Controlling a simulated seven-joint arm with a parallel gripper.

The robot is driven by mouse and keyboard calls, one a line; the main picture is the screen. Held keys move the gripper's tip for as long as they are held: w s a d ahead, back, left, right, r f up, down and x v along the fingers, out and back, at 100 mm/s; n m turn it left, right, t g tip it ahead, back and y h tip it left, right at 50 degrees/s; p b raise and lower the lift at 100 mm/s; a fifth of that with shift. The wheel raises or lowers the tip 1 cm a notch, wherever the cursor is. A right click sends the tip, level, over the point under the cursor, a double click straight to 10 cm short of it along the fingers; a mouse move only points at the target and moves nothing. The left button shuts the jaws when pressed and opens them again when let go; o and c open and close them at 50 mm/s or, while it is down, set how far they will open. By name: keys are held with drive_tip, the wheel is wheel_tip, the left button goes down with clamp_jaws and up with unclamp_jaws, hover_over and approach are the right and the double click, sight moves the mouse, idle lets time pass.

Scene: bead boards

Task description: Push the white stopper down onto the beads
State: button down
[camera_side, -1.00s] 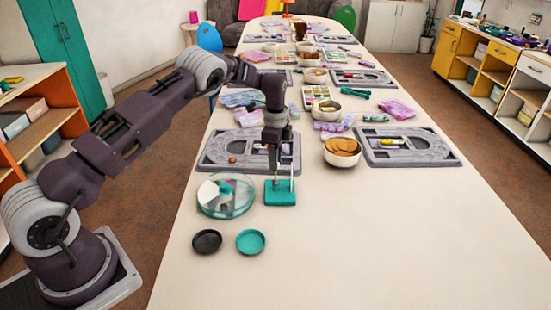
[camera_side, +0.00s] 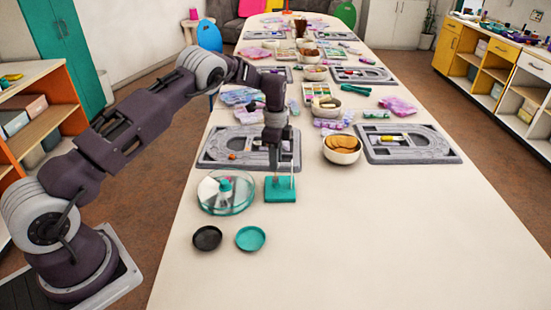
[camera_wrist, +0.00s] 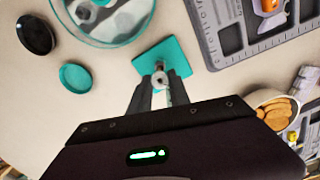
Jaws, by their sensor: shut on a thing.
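The white stopper (camera_wrist: 160,79) is a small pale ring with a dark centre, between my fingertips in the wrist view. My gripper (camera_wrist: 158,84) is shut on it, above the teal base (camera_wrist: 178,57) of a small stand. In the side view my gripper (camera_side: 274,166) points straight down over this teal base (camera_side: 282,190). My fingers hide most of what is below the stopper. I cannot make out the beads on the stand or tell whether the stopper touches them.
Black (camera_side: 207,238) and teal (camera_side: 250,238) dishes lie in front. Grey bead boards (camera_side: 215,150) and a bowl of orange-brown pieces (camera_side: 342,150) are behind and right. The front-right table is bare.

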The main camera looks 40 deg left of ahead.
drive_tip(key=shift+f, duration=0.15)
drive_tip(key=shift+f, duration=1.1)
drive_tip(key=shift+f, duration=0.2)
drive_tip(key=shift+f, duration=0.65)
drive_tip(key=c, duration=1.1)
unclamp_jaws()
drive_tip(key=shift+c, duration=0.2)
wheel_tip(320, 180, up, 7)
drive_tip(key=shift+r, duration=0.1)
